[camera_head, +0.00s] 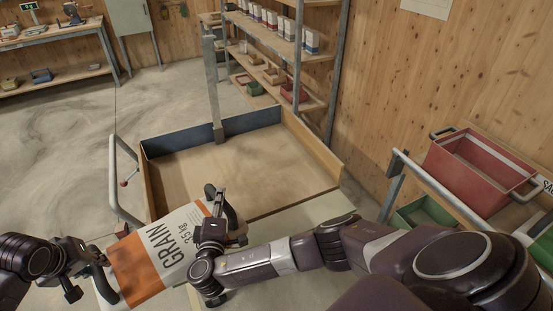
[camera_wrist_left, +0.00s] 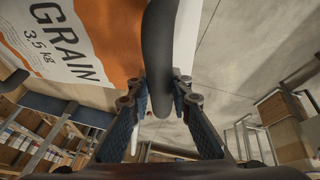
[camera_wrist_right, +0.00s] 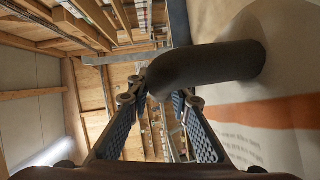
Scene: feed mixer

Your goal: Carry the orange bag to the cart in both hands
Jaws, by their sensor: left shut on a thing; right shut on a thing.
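The orange bag (camera_head: 145,262), orange and white and printed "GRAIN", is held between my two grippers at the near side of the cart. My left gripper (camera_head: 92,272) is shut on the dark handle at the bag's left end; the left wrist view shows the fingers (camera_wrist_left: 165,98) around this handle (camera_wrist_left: 158,50). My right gripper (camera_head: 222,222) is shut on the dark handle at the other end, which the right wrist view shows between the fingers (camera_wrist_right: 168,98). The cart (camera_head: 225,172) has a wooden bed with raised sides and lies just beyond the bag. The bag's underside is hidden.
A grey post (camera_head: 212,90) stands at the cart's far side, and a metal rail (camera_head: 122,165) at its left. Shelving (camera_head: 285,45) stands behind. A red crate (camera_head: 478,172) and a green crate (camera_head: 422,214) are at the right. The cart's bed looks empty.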

